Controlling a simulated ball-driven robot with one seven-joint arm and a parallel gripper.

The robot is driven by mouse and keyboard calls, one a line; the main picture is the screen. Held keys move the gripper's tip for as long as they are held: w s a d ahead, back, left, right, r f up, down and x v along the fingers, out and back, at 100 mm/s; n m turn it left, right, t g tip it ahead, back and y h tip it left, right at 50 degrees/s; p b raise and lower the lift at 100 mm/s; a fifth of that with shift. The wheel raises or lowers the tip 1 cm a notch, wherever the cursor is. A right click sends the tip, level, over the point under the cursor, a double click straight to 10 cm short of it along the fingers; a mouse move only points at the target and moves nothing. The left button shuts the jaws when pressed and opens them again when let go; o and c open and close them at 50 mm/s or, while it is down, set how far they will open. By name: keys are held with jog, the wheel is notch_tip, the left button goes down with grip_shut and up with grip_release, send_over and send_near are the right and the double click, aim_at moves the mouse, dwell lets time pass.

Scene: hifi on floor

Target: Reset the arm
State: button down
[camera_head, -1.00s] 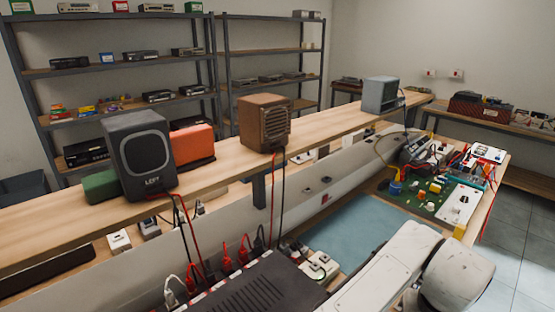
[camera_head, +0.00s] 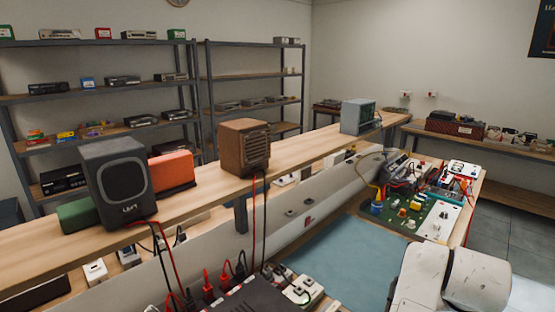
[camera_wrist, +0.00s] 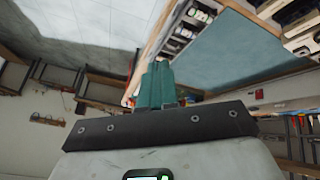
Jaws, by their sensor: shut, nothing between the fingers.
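My gripper shows in the wrist view (camera_wrist: 157,88), its two teal fingers together with nothing between them. The picture there is tilted, and the fingers point toward the blue mat and bench edge without visibly touching anything. In the head view the white links of my arm stand at the lower right, over the front of the bench. My gripper itself is out of the head view.
A dark speaker (camera_head: 117,183), a brown wooden speaker (camera_head: 244,146) and a grey box (camera_head: 358,116) stand on the raised shelf. A green circuit board (camera_head: 412,214) lies beyond the bare blue mat (camera_head: 350,258). Cables hang from the speakers.

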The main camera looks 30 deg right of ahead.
jog(key=s+a+f+n+g+y, duration=0.1)
jog(key=s+a+f+n+y, duration=0.1)
jog(key=s+a+f, duration=0.5)
jog(key=s+a+f+n+g+y, duration=0.1)
jog(key=s+a+f+n+y, duration=0.2)
jog(key=s+a+f, duration=0.4)
jog(key=a+f+n, duration=0.1)
jog(key=a+f, duration=0.5)
jog(key=a, duration=0.2)
jog(key=shift+s+n+y, duration=0.15)
jog(key=shift+n+y, duration=0.15)
jog(key=shift+d, duration=0.15)
